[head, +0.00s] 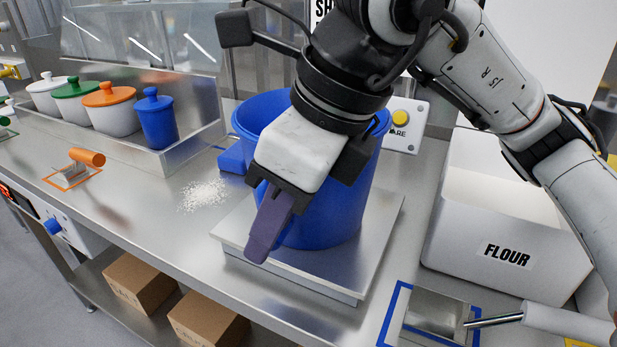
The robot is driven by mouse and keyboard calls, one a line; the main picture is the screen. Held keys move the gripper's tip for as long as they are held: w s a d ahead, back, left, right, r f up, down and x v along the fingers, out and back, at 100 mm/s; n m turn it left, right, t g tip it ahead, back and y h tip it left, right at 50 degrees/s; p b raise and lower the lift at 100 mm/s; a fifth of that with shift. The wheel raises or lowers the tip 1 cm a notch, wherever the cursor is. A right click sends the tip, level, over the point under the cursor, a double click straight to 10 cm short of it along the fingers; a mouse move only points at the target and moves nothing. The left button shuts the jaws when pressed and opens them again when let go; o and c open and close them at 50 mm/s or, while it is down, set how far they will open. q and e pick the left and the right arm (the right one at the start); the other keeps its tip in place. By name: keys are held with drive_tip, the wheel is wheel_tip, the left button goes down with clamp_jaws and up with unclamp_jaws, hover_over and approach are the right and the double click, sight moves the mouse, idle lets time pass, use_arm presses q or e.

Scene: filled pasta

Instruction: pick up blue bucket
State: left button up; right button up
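The large blue bucket (338,212) stands upright on a square metal scale platform (372,252) in the middle of the counter. My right arm reaches over it from the upper right, and its wrist hides part of the bucket's rim and front. My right gripper (268,226) is in front of the bucket's near left side, with a purple finger pointing down and left. Only one finger shows clearly, so I cannot tell whether it is open or whether it touches the bucket. My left gripper is not in view.
A white flour bin (500,220) stands to the right, with a metal scoop (437,313) in front. Lidded pots, including a small blue one (157,118), sit in a metal tray at the back left. White powder (203,195) lies left of the scale. An orange-handled tool (85,158) lies farther left.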

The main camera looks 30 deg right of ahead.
clamp_jaws()
drive_tip(key=shift+r, duration=0.1)
idle(1.3)
